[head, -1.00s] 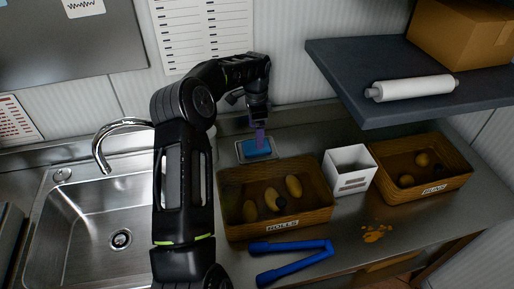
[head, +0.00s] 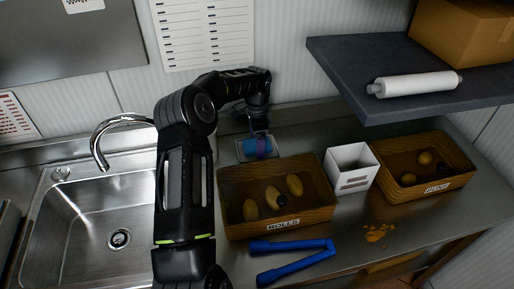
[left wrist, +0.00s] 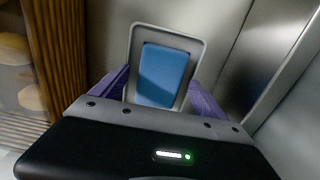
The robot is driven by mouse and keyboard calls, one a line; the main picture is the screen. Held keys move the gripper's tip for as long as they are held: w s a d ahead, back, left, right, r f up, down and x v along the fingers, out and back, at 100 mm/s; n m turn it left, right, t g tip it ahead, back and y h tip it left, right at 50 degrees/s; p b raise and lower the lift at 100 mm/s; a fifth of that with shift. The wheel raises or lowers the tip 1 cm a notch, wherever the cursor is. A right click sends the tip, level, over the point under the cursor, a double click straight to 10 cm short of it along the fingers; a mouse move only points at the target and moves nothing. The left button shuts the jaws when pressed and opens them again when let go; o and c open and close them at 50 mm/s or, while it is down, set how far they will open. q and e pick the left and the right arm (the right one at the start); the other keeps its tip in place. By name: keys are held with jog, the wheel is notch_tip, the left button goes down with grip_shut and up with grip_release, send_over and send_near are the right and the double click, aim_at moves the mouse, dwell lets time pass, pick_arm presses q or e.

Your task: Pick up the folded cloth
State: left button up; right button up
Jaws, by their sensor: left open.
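The folded cloth is a blue rectangle (head: 250,147) lying in a shallow grey tray (head: 240,156) behind the rolls basket. The cloth fills the middle of the left wrist view (left wrist: 164,75), with the tray's rim (left wrist: 199,48) around it. My left gripper (head: 261,147) is over the cloth, pointing down, and partly hides it. In the left wrist view its purple fingers (left wrist: 160,92) are apart, one on each side of the cloth. Nothing is held between them. I cannot tell how far above the cloth the fingertips are. My right gripper is not in view.
A basket marked ROLLS (head: 233,228) stands just in front of the tray. A white box (head: 351,169), a basket marked BUNS (head: 404,190), blue tongs (head: 292,261) and crumbs (head: 375,233) are to the right. A sink (head: 85,215) is at left. A shelf (head: 400,105) overhangs the right side.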

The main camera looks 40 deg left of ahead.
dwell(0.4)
pick_arm(q)
jog(key=c, duration=1.4)
jog(key=shift+c, duration=0.2)
jog(key=shift+r+p, duration=0.3)
jog(key=shift+r, duration=0.3)
notch_tip(320, 180, up, 9)
jog(key=shift+p, duration=0.45)
